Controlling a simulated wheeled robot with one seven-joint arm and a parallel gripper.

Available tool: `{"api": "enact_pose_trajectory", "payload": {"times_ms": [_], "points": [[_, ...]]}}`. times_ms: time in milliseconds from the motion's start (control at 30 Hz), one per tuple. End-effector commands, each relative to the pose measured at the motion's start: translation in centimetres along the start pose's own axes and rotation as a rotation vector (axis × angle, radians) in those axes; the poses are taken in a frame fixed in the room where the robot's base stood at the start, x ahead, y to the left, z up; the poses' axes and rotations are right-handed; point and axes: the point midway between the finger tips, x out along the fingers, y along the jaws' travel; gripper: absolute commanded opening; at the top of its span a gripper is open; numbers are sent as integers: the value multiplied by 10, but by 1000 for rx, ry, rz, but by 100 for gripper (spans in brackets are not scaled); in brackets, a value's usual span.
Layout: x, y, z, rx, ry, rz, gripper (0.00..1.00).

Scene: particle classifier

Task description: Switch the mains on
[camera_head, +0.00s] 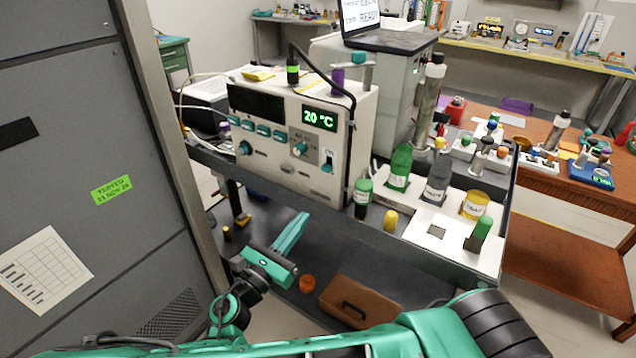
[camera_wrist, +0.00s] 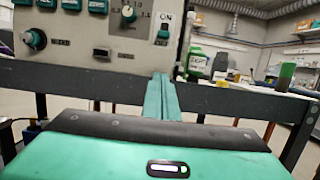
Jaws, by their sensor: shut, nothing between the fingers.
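A beige instrument box (camera_head: 300,165) stands on the cart's top, its dark front panel at the left and a lit green "20 °C" display (camera_head: 319,118) at the right. A teal switch (camera_head: 327,162) sits low on its right front, in a pale plate. In the wrist view the switch (camera_wrist: 163,38) shows under the word "ON"; its exact position is hard to tell. My gripper (camera_head: 304,215) is in front of and below the box, apart from it. In the wrist view its teal fingers (camera_wrist: 162,78) are together, empty, pointing at the box just below the switch.
A knob (camera_head: 299,149) is left of the switch, and several teal buttons (camera_head: 263,130) are farther left. A grey cabinet (camera_head: 80,180) is close on the left. The cart's front rail (camera_wrist: 240,98) crosses below the box.

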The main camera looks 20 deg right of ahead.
Motion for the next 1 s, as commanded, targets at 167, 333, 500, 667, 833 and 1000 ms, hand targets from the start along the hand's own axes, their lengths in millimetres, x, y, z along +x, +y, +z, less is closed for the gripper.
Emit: {"api": "enact_pose_trajectory", "payload": {"times_ms": [167,333,500,667,833,1000], "points": [[3,2,1,1,0,3,0],[26,1,1,1,-1,1,0],[58,1,1,1,-1,1,0],[88,2,1,2,0,2,0],[101,2,18,5,1,4,0],[106,2,34,4,1,4,0]]}}
